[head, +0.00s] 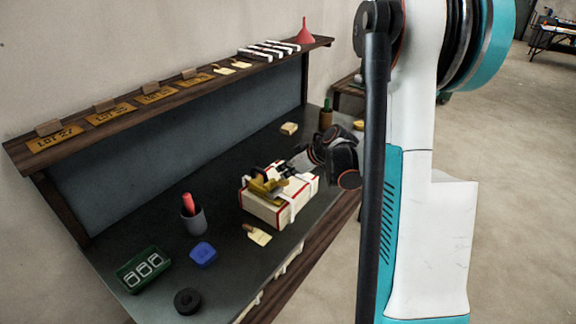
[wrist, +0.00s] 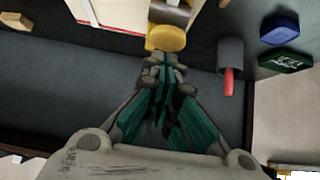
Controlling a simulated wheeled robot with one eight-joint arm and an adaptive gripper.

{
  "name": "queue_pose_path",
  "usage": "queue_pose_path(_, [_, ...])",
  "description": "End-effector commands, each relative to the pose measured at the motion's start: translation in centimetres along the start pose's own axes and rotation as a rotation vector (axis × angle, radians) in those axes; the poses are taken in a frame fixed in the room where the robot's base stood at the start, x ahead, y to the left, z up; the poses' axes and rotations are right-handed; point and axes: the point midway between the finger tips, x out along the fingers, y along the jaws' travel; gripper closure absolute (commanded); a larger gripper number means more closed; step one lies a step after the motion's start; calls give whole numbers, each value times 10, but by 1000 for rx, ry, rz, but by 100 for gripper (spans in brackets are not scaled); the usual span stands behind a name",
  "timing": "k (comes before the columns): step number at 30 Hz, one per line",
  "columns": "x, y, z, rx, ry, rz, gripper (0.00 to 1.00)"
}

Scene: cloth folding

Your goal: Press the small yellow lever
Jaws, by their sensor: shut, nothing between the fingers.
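A cream box with red edges and pale straps (head: 264,208) sits on the dark workbench. A small yellow lever (head: 267,187) is on top of it, at the end facing the pen cup. In the wrist view the lever's rounded yellow end (wrist: 166,38) lies just beyond my fingertips, and part of the box (wrist: 112,12) shows at the top edge. My gripper (wrist: 163,62) is shut and empty, its fingertips close to the lever. I cannot tell whether they touch it. In the head view my gripper (head: 286,174) is above the box, partly covering its top.
A grey cup with a red item (head: 194,218), a blue container (head: 203,254), a green tray (head: 144,268) and a black roll (head: 187,301) stand left of the box. A tag (head: 258,235) lies before it. A shelf (head: 165,93) runs along the back.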

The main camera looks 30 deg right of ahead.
Motion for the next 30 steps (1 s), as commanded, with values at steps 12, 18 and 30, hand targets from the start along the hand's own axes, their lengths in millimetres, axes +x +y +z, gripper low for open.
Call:
queue_pose_path(12, [5,0,5,0,0,0,100])
queue_pose_path(18, [5,0,8,0,13,0,100])
queue_pose_path(30, [5,0,16,0,81,0,100])
